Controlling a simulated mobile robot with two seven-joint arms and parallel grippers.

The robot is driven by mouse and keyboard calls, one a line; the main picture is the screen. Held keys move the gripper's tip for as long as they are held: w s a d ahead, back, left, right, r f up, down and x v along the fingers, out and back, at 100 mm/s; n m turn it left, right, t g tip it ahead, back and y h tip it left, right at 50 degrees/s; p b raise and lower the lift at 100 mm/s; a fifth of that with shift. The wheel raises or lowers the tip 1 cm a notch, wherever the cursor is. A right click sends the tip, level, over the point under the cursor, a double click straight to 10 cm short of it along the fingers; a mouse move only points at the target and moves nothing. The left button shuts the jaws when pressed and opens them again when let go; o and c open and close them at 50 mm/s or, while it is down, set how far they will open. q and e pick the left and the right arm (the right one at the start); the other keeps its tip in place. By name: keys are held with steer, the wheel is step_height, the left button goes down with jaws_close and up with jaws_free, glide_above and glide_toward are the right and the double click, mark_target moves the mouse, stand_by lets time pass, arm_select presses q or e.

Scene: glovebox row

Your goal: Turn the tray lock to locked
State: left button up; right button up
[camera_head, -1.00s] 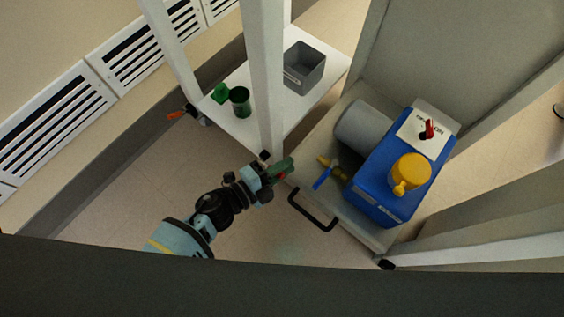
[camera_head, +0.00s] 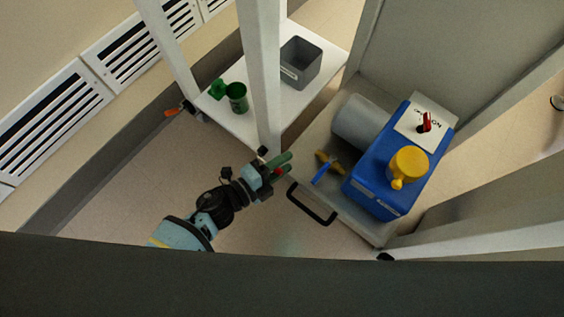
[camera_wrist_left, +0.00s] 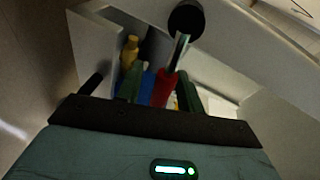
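My left gripper (camera_head: 281,163) is by the foot of the near white post, just left of the tray's black handle. Its two green fingers stand apart. In the left wrist view the fingers (camera_wrist_left: 160,90) are on either side of a red grip (camera_wrist_left: 166,87), apparently without closing on it. The grip sits on a metal stem from a black round pivot (camera_wrist_left: 186,19) on a white part; this looks like the tray lock. In the head view only a red spot (camera_head: 278,171) of it shows. No lock marking is readable. The grey tray (camera_head: 347,222) is beside it. My right gripper is not in view.
A blue box (camera_head: 377,188) with a yellow knob (camera_head: 407,165) and a red switch (camera_head: 425,123) stands on the tray, near a grey cylinder and a blue-and-yellow valve (camera_head: 325,168). A white shelf holds a grey bin (camera_head: 302,65) and green cup (camera_head: 237,99). Floor left of my gripper is clear.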

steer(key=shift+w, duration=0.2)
